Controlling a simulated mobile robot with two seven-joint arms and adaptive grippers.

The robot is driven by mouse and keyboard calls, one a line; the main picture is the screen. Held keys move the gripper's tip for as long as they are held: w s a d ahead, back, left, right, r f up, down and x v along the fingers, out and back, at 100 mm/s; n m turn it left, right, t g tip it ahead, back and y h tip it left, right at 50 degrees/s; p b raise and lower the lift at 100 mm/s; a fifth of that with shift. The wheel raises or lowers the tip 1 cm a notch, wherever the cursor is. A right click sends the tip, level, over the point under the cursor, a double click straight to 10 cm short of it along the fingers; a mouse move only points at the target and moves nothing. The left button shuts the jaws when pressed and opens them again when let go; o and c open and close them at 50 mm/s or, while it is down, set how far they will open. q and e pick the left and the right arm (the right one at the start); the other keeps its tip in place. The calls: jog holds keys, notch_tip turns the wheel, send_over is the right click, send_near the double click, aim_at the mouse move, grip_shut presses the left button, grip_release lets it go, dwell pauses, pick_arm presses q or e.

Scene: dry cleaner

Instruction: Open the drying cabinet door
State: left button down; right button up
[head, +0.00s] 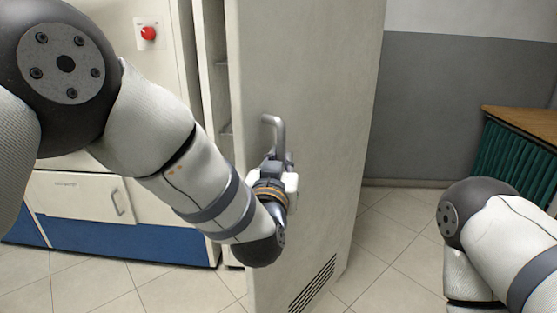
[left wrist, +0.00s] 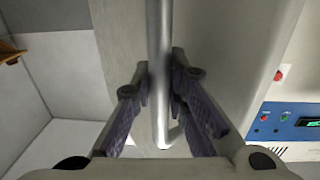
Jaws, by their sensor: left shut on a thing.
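The drying cabinet door (head: 315,70) is a tall light-grey panel with a vent grille low down. It stands open, swung out from the cabinet (head: 213,75), whose inside shows as a narrow strip on the left. A grey bar handle (head: 279,128) is fixed to the door's face. My left gripper (head: 277,160) is shut on the lower part of this handle. In the left wrist view, the fingers (left wrist: 160,80) sit on both sides of the handle bar (left wrist: 158,35), with the door (left wrist: 122,50) behind it. My right gripper is out of view.
A white machine with a red knob (head: 148,33) and a blue base (head: 140,237) stands on the left. A wood-topped rack with green sides (head: 510,160) is at the far right. Tiled floor (head: 400,230) is clear right of the door.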

pick_arm(q)
jog(key=c, duration=1.6)
grip_release()
jog(key=shift+o, duration=0.2)
jog(key=s+a, duration=0.2)
jog(key=s, duration=1)
jog(key=shift+a, duration=0.15)
